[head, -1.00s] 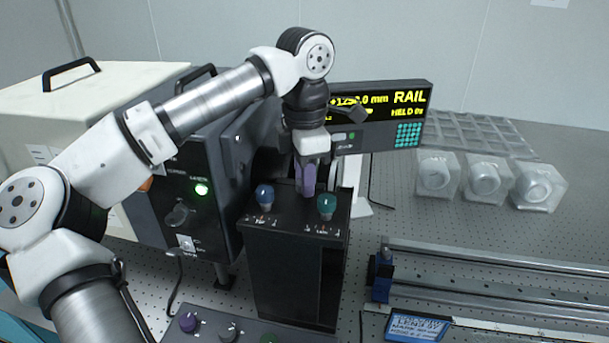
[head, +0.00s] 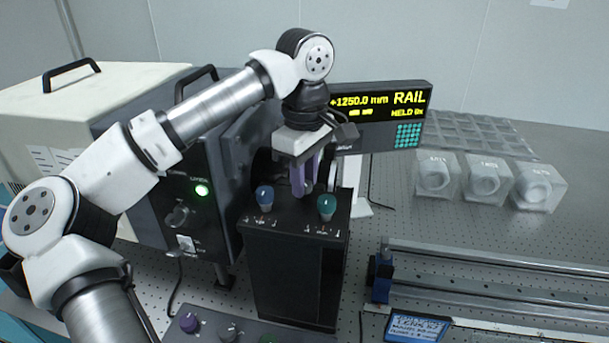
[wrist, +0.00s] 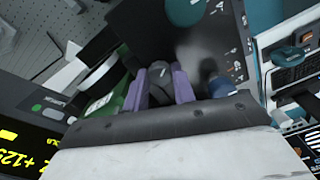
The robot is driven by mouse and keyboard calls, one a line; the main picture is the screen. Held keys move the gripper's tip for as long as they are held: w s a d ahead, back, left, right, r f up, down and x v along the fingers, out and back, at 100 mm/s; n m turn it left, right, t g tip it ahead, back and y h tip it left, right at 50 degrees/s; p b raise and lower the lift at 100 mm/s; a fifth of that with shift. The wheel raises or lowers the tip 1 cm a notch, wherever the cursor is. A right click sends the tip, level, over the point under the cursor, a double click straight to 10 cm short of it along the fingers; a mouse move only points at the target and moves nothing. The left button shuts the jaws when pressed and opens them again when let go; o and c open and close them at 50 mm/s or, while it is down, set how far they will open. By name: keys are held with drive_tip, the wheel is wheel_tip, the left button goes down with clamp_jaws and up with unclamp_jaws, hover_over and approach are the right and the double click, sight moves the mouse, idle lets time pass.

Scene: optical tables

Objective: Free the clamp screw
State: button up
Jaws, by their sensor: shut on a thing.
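My gripper (head: 304,186) points down at the top of a black box (head: 293,265). Its purple fingers are shut on a dark knob (wrist: 159,71), seen between the fingertips in the wrist view. It looks like the clamp screw, but I cannot read a label for it. In the head view the fingers hide this knob. A blue knob (head: 264,196) stands to the left of the fingers and a teal knob (head: 327,206) to the right, both apart from the gripper.
A display (head: 380,112) behind reads +1250.0 mm, RAIL and HELD. A dark instrument with a green lamp (head: 202,190) stands close on the left. A metal rail (head: 490,265) lies at right. Several clear boxes (head: 484,178) stand at the back right.

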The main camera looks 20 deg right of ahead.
drive_tip(key=shift+r+m, duration=0.1)
drive_tip(key=shift+m, duration=0.5)
drive_tip(key=o, duration=1)
wheel_tip(320, 180, up, 14)
drive_tip(key=shift+b, duration=0.3)
